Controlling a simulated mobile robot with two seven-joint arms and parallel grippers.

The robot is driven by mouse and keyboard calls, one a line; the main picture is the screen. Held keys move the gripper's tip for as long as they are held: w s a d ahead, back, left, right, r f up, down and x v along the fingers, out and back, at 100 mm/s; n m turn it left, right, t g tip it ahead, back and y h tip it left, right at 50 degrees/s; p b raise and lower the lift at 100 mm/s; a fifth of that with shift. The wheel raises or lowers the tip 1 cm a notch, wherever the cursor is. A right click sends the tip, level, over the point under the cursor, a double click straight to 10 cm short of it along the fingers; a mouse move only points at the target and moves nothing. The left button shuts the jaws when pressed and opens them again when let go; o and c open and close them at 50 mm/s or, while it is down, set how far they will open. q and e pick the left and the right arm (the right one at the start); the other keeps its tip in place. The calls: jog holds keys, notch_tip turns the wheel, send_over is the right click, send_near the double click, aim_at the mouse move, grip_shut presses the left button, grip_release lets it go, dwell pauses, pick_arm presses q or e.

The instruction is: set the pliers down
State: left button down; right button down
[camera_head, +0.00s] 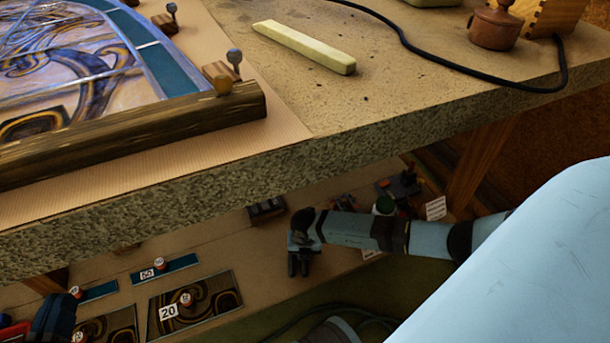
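I cannot make out the pliers with certainty. The leaded panel (95,65) lies on the worktop at the upper left, behind a dark wooden batten (130,133).
The stone-like worktop edge (190,185) overhangs the lower shelf (270,270). Numbered dark panels (205,303) lie on the shelf at left, small tools farther right. A pale yellow bar (305,46), a black cable (440,58) and a brown pot (494,28) are on the worktop.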

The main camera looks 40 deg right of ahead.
jog(key=c, duration=1.1)
grip_release()
jog(key=shift+f, duration=0.1)
notch_tip(320, 180, up, 3)
jog(key=shift+f+p, duration=0.1)
jog(key=shift+p, duration=0.8)
pick_arm(q)
jog(key=n+p, duration=0.1)
jog(key=s+d+r+n+p, duration=0.1)
jog(key=p, duration=0.1)
jog(key=s+n+p, duration=0.1)
jog(key=shift+s+d+r+n+g+y+p, duration=0.25)
jog(key=shift+r+n+g+y+p, duration=0.05)
jog(key=shift+r+g+y+p, duration=0.1)
pick_arm(e)
notch_tip(320, 180, up, 9)
jog(key=shift+r, duration=0.2)
pick_arm(q)
jog(key=shift+f, duration=0.1)
pick_arm(e)
jog(key=shift+s, duration=0.1)
